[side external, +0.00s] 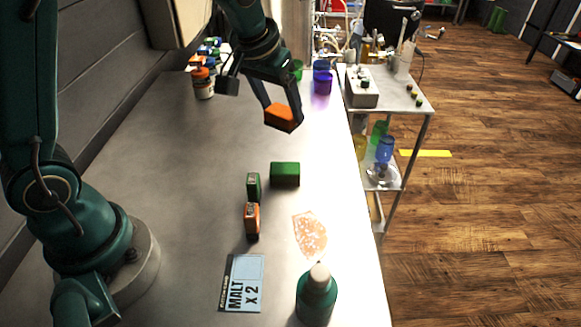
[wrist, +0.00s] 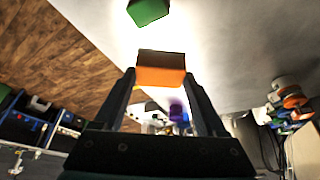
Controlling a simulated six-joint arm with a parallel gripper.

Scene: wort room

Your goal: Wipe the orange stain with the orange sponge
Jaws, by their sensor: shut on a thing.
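The orange sponge (side external: 280,118) is held in my gripper (side external: 283,112), which is shut on it and holds it above the table toward the far end. In the wrist view the orange sponge (wrist: 161,70) sits between the two fingertips. The orange stain (side external: 310,234) is a speckled pale orange patch near the table's right edge, in the nearer half of the side view. My gripper is well away from it, farther back. The stain cannot be made out in the wrist view.
A green block (side external: 285,174) stands between sponge and stain. Small green (side external: 254,186) and orange (side external: 252,220) boxes stand left of the stain. A green bottle (side external: 316,297) stands just in front of it, beside a MALT X 2 card (side external: 242,283). A blue cup (side external: 322,82) is at the far end.

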